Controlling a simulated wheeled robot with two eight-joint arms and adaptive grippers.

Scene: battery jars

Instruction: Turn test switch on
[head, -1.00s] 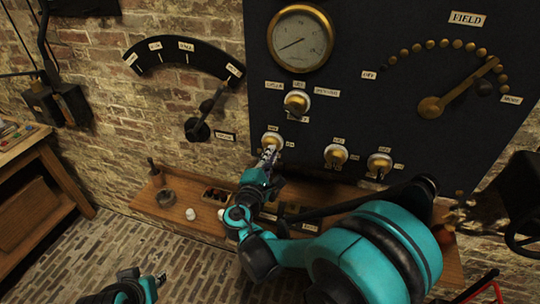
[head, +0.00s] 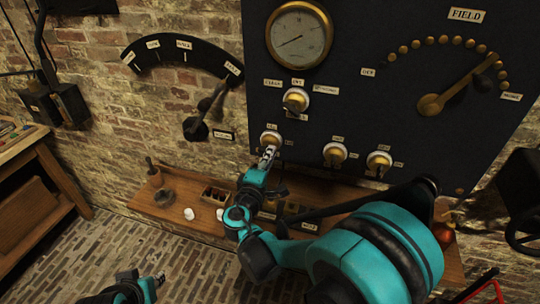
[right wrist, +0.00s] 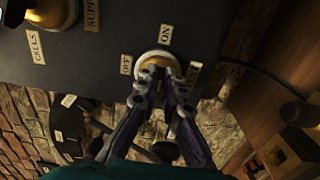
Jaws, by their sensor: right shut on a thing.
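The test switch (head: 270,138) is a brass knob on a white round base at the lower left of the dark panel. In the right wrist view its base (right wrist: 152,57) sits between an OFF label (right wrist: 126,64), an ON label (right wrist: 166,34) and a partly covered TEST label (right wrist: 193,74). My right gripper (head: 268,156) is shut on the test switch; its fingertips (right wrist: 160,75) meet at the knob and hide its handle, so its setting is unclear. My left gripper (head: 143,282) is low at the left, away from the panel; its jaws are too unclear to judge.
Similar switches (head: 296,100), (head: 335,153) and (head: 379,162) are close by. A wooden shelf (head: 175,213) with small jars runs below the panel. A gauge (head: 299,36) and a large brass field lever (head: 455,88) are higher up.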

